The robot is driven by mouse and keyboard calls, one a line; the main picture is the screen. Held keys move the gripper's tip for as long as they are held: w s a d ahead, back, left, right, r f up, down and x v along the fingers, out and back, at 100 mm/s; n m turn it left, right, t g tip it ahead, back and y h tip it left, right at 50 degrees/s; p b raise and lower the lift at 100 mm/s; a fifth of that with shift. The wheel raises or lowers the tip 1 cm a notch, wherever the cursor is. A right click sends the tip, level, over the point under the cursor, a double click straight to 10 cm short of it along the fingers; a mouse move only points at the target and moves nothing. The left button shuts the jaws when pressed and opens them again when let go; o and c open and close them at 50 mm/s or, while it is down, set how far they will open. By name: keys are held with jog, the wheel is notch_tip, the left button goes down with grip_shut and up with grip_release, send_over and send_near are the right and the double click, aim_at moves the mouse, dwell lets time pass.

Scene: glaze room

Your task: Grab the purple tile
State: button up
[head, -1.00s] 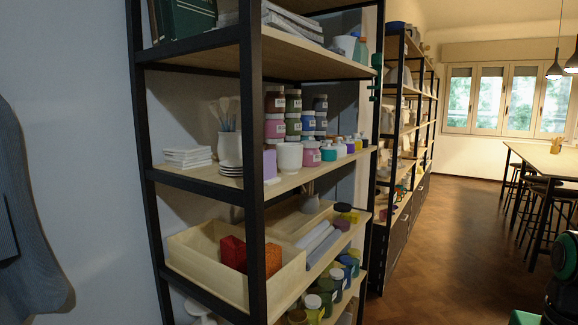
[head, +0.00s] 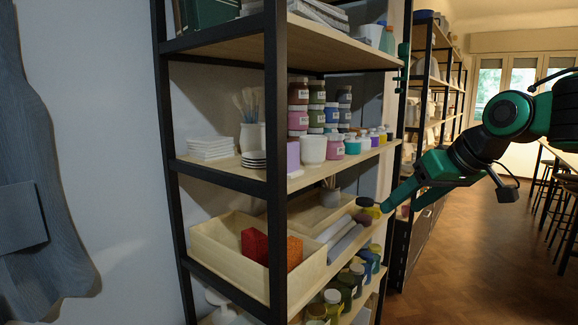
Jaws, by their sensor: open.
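In the head view, a small purple block, likely the purple tile (head: 293,155), stands on the middle shelf just behind the black front post, left of a white cup. The post may hide part of it. My arm reaches in from the right. My gripper (head: 384,207) is at the shelf's right end, lower than the middle shelf and well to the right of the purple tile. It is open; its fingertips are small and partly unclear beside the jars. It holds nothing that I can see.
A white cup (head: 313,149) and stacked paint jars (head: 298,121) crowd the purple tile's right side. The black post (head: 276,200) stands in front. White tiles (head: 210,148) and small dishes (head: 253,160) lie left. A wooden box (head: 226,262) holds red and orange blocks below.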

jog(key=w+a+r+n+y, duration=0.3)
jog(key=a+r+n, duration=0.1)
jog(key=a+r, duration=0.6)
jog(key=n+y, duration=0.2)
jog(key=n, duration=0.1)
send_near(295, 150)
jog(key=x, duration=0.5)
jog(key=shift+w+a, duration=0.1)
jog(key=shift+w, duration=0.05)
jog(key=shift+x, duration=2.9)
jog(key=shift+a, duration=0.1)
jog(key=c, duration=1.2)
